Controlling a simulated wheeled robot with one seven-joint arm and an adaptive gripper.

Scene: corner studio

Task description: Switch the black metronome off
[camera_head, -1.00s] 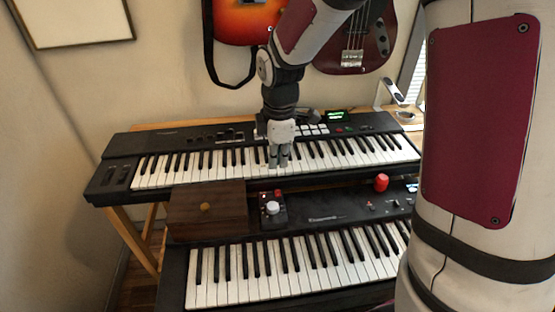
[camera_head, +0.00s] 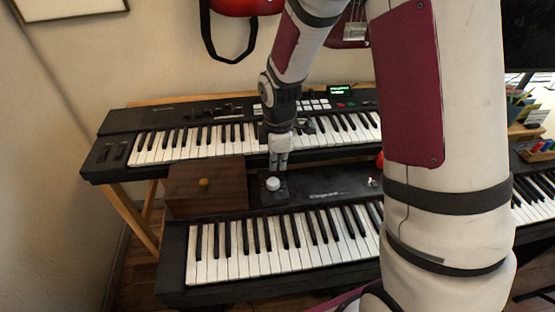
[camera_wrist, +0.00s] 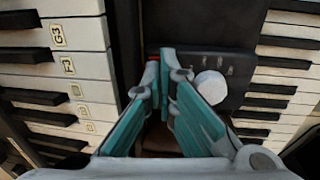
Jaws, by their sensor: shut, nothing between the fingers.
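A small black device (camera_head: 274,199) with a white knob (camera_head: 272,184) sits at the left end of the lower keyboard's top; I take it for the black metronome. My gripper (camera_head: 279,170) points down at its back edge, fingers shut and empty. In the wrist view the device's dark face (camera_wrist: 238,72) shows printed marks and the white knob (camera_wrist: 211,86) beside the right finger. A small red part (camera_wrist: 153,58) shows by the fingertips (camera_wrist: 161,58), partly hidden by them. I cannot tell whether they touch it.
A brown wooden box (camera_head: 222,192) with an orange knob stands just left of the device. The upper keyboard (camera_head: 95,170) lies behind, the lower keyboard (camera_head: 172,265) in front. A red object (camera_head: 380,159) is partly hidden by my arm.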

